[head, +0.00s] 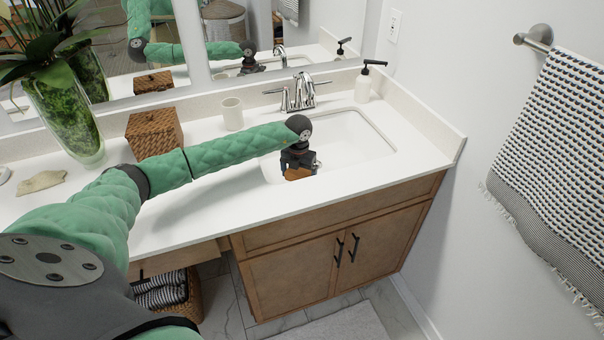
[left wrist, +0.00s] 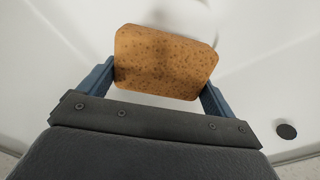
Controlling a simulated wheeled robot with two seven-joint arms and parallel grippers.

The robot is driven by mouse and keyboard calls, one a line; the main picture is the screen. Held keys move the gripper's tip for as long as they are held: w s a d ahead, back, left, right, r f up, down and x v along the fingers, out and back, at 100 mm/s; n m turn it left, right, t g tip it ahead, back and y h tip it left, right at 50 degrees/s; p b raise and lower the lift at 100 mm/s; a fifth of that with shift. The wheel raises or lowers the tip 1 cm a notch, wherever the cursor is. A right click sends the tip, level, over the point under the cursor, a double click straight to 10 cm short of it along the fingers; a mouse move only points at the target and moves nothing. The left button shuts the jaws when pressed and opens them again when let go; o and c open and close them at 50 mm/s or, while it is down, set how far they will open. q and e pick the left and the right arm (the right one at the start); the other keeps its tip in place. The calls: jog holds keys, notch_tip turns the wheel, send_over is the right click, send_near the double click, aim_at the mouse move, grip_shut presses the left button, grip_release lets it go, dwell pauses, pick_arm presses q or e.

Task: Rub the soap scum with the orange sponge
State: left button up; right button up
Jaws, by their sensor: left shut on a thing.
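The orange sponge (left wrist: 166,62) is brownish orange with darker speckles. My left gripper (left wrist: 158,85) is shut on it, with a blue finger at each side. In the head view my left gripper (head: 298,166) points down into the white sink basin (head: 345,135), and a bit of the sponge (head: 297,174) shows below it. I cannot tell whether the sponge touches the basin. No soap scum can be clearly made out; a pale grey smudge beyond the sponge in the left wrist view may be a shadow. My right gripper is not in view.
A chrome faucet (head: 300,92) stands behind the basin, with a soap dispenser (head: 362,84) to its right. A white cup (head: 232,114), a woven box (head: 154,133) and a plant vase (head: 65,115) stand left along the counter. A dark drain (left wrist: 286,131) shows in the basin.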

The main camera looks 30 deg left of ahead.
pick_arm(q)
jog(key=shift+s+a+r, duration=0.1)
jog(key=shift+s+a, duration=1)
jog(key=shift+s, duration=0.15)
jog(key=shift+s+a+r, duration=0.1)
jog(key=shift+s+a, duration=0.95)
jog(key=shift+s, duration=0.2)
jog(key=shift+w+a+b, duration=0.5)
jog(key=shift+a+b, duration=0.05)
jog(key=shift+a, duration=0.15)
jog(key=shift+w+d+r+b, duration=0.15)
jog(key=shift+w+d+b, duration=0.6)
jog(key=shift+w+d, duration=0.9)
jog(key=shift+w+d+r+b, duration=0.15)
jog(key=shift+w+d+b, duration=0.65)
jog(key=shift+w+d, duration=0.8)
jog(key=shift+w+d+r+b, duration=0.15)
jog(key=shift+w+d+b, duration=0.85)
jog(key=shift+w, duration=1)
jog(key=shift+d, duration=0.2)
jog(key=shift+r+p, duration=0.1)
jog(key=shift+p, duration=0.2)
jog(key=shift+r+p, duration=1.05)
jog(key=shift+r, duration=1.9)
jog(key=shift+r+p, duration=0.4)
jog(key=shift+r, duration=1.1)
